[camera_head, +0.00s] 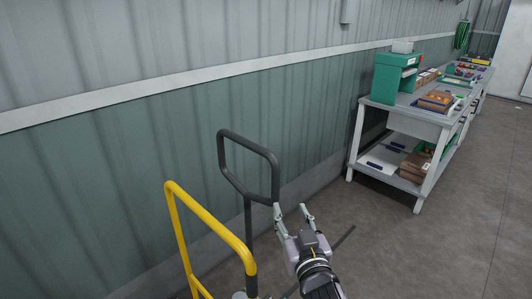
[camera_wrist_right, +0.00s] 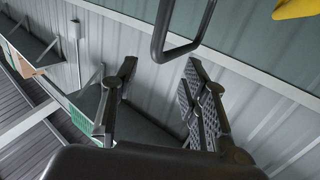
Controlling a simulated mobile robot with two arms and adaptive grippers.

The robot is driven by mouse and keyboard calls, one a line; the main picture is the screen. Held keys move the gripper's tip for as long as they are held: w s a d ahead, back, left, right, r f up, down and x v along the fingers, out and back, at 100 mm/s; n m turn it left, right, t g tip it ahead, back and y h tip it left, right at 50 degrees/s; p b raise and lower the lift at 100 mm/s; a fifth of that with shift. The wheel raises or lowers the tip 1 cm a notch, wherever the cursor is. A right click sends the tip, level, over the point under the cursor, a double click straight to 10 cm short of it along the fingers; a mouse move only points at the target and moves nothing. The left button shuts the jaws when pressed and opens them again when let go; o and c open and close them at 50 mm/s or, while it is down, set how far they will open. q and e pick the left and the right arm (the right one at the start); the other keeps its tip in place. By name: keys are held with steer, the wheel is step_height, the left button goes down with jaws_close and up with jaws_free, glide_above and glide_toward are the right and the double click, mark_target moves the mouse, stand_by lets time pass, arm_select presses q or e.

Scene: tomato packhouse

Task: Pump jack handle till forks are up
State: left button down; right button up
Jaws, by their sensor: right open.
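The jack handle is a dark grey tube loop (camera_head: 246,142) on a thin post, upright in the middle of the head view. My right gripper (camera_head: 291,208) is open and empty, its fingers pointing up just to the right of the loop's lower corner. In the head view its left finger is very near the tube; contact cannot be told. In the right wrist view the handle loop (camera_wrist_right: 160,30) shows beyond the open fingers of the right gripper (camera_wrist_right: 158,75), with nothing between them. The forks are not visible. My left gripper is not in view.
A yellow tube frame (camera_head: 207,214) stands left of the handle. A corrugated wall (camera_head: 110,160) runs behind. A grey workbench (camera_head: 405,112) with a green box (camera_head: 393,78) and several trays stands at the back right. The floor (camera_head: 430,250) at right is clear.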

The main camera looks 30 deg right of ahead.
mark_target(277, 177)
steer(key=p+x, duration=0.3)
steer(key=x, duration=1.3)
steer(key=shift+w+d+r, duration=0.15)
steer(key=shift+w+d, duration=0.05)
steer(key=shift+w, duration=0.05)
steer(key=shift+c, duration=0.3)
jaws_close()
